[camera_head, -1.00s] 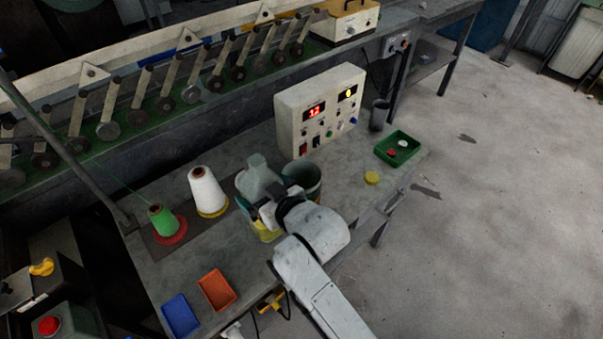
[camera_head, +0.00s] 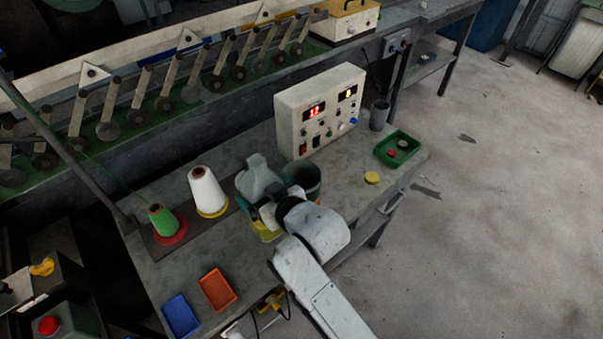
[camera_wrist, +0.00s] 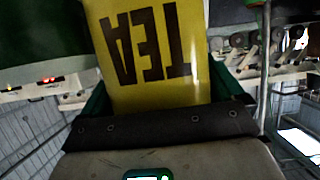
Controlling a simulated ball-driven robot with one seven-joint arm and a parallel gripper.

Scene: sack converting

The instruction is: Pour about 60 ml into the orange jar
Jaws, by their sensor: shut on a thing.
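My gripper (camera_head: 264,212) is shut on a container with a yellow label reading TEA. In the wrist view the yellow label (camera_wrist: 155,55) fills the middle between the fingers, with its letters upside down in that picture. In the head view a pale grey-green bottle-like top (camera_head: 258,178) rises behind my gripper, and yellow (camera_head: 266,236) shows below it. These look like parts of the held container, which seems roughly upright. A dark green open vessel (camera_head: 307,172) stands right behind my wrist, partly hidden. I cannot make out an orange jar.
A control box (camera_head: 320,110) stands behind. A green tray (camera_head: 408,156) and yellow disc (camera_head: 371,178) lie right. White (camera_head: 207,192) and green (camera_head: 162,219) thread cones stand left. Orange (camera_head: 217,289) and blue (camera_head: 180,315) trays lie at the front. The tabletop between them is partly clear.

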